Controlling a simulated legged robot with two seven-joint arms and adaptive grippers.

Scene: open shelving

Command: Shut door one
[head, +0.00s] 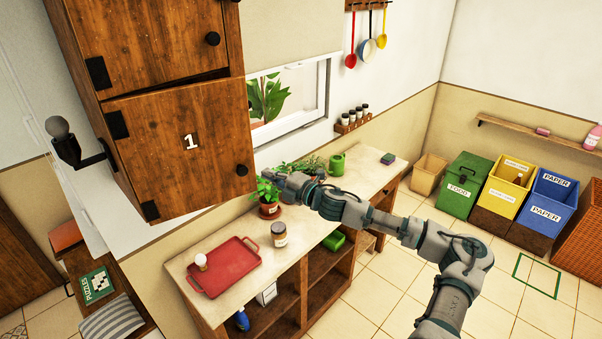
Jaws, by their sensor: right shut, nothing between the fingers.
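Door one (181,143) is a brown wooden cabinet door with a white number 1 and a dark round knob (242,170) near its lower right corner. Its top edge shows a narrow dark wedge of a gap against the cabinet (78,50), so it looks slightly ajar. My right gripper (268,177) is shut and empty, just right of the knob in the picture. I cannot tell whether it touches the door. My right arm comes in from the lower right. My left gripper is not in view.
Below is a counter (345,205) with a red tray (226,266), a jar (279,234) and a potted plant (268,208) under my gripper. A wall lamp (65,145) sticks out left of the door. Open tiled floor lies at the right, before several bins.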

